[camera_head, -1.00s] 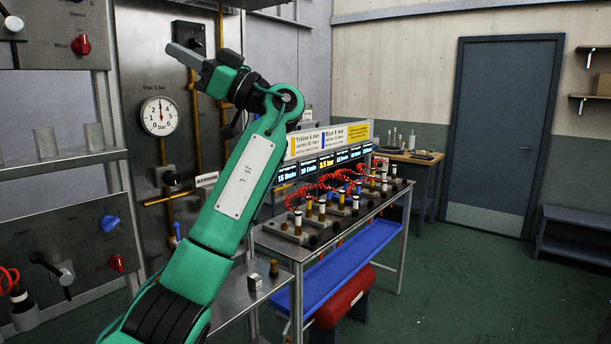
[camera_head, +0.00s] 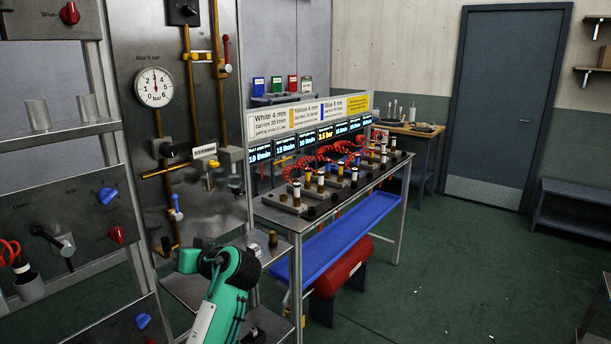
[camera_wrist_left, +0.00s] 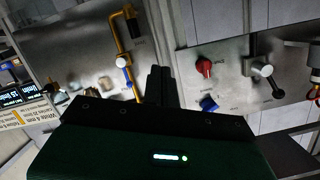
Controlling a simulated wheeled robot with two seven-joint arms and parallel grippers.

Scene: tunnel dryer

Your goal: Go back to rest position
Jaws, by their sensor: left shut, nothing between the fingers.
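My left arm (camera_head: 220,305) is low in the head view, at the bottom centre-left, in front of the metal shelf beside the gauge panel. Its fingers cannot be made out there. In the left wrist view my left gripper (camera_wrist_left: 160,72) shows as two dark fingers side by side, shut and empty. They point toward the panels and no object is between them. My right gripper is not in view.
A steel panel with a pressure gauge (camera_head: 154,87) and brass pipes stands behind the arm. A bench (camera_head: 300,222) with several fittings, red coiled hoses and a blue tray (camera_head: 335,249) is to the right. The green floor (camera_head: 450,285) farther right is mostly open.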

